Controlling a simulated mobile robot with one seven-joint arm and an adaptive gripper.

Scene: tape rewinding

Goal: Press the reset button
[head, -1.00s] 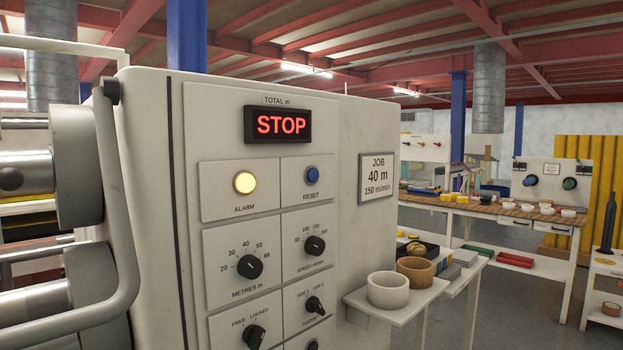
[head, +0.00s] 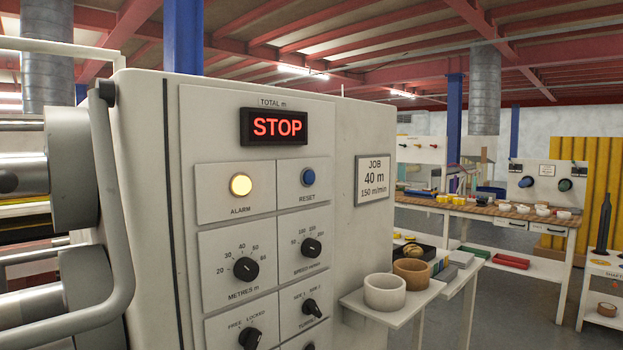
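The reset button (head: 308,177) is a round blue button on the white control panel (head: 189,180) of the machine, above the label RESET. The yellow alarm lamp (head: 241,185) is lit to its left. The display (head: 274,127) above them reads STOP in red. My gripper is not in view.
Black knobs for metres (head: 246,268) and speed (head: 311,247) sit below. A bent grey bar (head: 118,215) and rollers (head: 25,175) stand at left. A side shelf (head: 395,313) holds a white roll (head: 385,291) and a brown roll (head: 411,271). Space before the panel looks clear.

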